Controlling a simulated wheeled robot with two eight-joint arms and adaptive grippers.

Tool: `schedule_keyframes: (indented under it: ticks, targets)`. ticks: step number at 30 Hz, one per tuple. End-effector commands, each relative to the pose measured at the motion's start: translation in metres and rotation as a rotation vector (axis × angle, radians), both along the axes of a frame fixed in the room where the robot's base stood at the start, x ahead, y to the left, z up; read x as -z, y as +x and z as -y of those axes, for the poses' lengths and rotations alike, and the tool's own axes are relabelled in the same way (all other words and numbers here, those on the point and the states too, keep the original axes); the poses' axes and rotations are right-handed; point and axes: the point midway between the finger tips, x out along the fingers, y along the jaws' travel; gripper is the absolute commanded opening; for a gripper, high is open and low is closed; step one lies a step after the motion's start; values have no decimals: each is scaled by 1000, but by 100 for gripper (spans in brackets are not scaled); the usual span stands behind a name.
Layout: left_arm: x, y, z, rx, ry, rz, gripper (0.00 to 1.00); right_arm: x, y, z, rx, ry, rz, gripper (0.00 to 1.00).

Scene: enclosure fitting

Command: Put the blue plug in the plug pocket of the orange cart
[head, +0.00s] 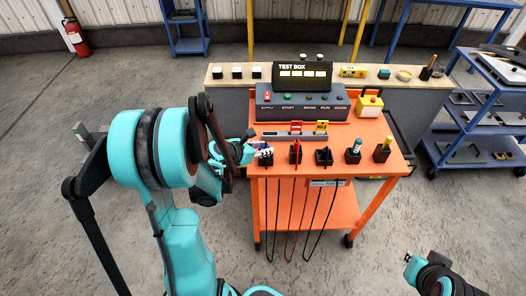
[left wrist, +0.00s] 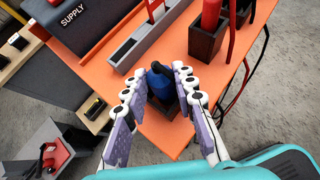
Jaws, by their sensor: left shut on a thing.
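The blue plug (left wrist: 160,82) shows in the left wrist view between the fingers of my left gripper (left wrist: 160,78), which is shut on it. The plug sits in or just above a dark pocket (left wrist: 168,108) at the corner of the orange cart (left wrist: 185,55); I cannot tell how deep it is. In the head view my left gripper (head: 259,150) is over the left front corner of the orange cart (head: 340,172), hiding most of the plug and pocket. My right gripper (head: 412,270) is at the lower right, away from the cart; its fingers are unclear.
A red plug (head: 295,152) stands in the neighbouring pocket, with more dark pockets to the right. A grey rail (head: 295,136) lies behind them. The test box (head: 300,100) stands at the back. Cables (head: 291,215) hang down the cart's front. The floor left of the cart is clear.

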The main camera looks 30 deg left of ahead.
Motion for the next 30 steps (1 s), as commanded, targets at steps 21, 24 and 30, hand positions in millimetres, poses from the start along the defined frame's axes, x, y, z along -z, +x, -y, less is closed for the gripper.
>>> schedule_keyframes:
  ticks: [21, 24, 30]
  targets:
    - [-12, -15, -4, 0, 3, -6, 47, -9, 0, 0, 0, 0, 0, 0]
    - [-25, -31, -8, -2, 1, -5, 47, -17, 0, 0, 0, 0, 0, 0]
    - [-50, -67, -16, -3, 2, -5, 47, -32, 0, 0, 0, 0, 0, 0]
